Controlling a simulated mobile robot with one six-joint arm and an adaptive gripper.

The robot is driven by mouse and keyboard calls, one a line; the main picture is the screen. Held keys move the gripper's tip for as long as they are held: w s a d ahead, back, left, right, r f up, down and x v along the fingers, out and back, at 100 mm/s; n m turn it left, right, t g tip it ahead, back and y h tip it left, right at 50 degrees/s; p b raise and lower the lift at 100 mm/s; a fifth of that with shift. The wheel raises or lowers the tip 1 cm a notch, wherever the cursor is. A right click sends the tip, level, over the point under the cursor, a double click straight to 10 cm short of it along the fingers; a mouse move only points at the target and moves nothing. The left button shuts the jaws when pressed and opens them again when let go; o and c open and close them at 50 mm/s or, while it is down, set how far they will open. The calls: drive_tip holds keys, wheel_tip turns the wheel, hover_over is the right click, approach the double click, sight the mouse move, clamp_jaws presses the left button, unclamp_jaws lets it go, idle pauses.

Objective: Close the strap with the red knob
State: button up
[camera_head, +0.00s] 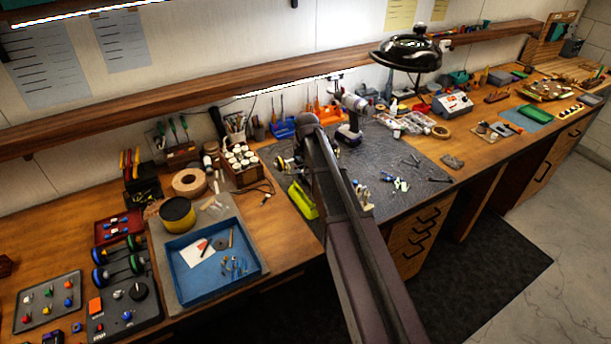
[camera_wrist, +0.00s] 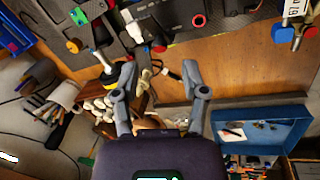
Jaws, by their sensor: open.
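In the wrist view, my gripper (camera_wrist: 159,80) is open, its two fingers apart with nothing seen held between them. A small red knob-like part (camera_wrist: 158,48) shows just beyond the fingertips, beside dark parts. I cannot tell which belongs to the strap, and the strap itself is not clear. A dark body (camera_wrist: 205,10), perhaps the racecar, runs along the top. In the head view, my arm hides the gripper and part of the mat.
A blue tray (camera_head: 193,290) with small parts lies left of my arm; it also shows in the wrist view (camera_wrist: 283,121). A wooden rack of white bottles (camera_head: 239,181) and a power drill (camera_head: 352,118) stand nearby. A shelf (camera_head: 140,95) runs above the bench. The grey mat (camera_head: 410,205) has bare areas.

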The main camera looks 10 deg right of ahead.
drive_tip(key=shift+b+x, duration=1.75)
drive_tip(key=shift+x, duration=0.35)
clamp_jaws()
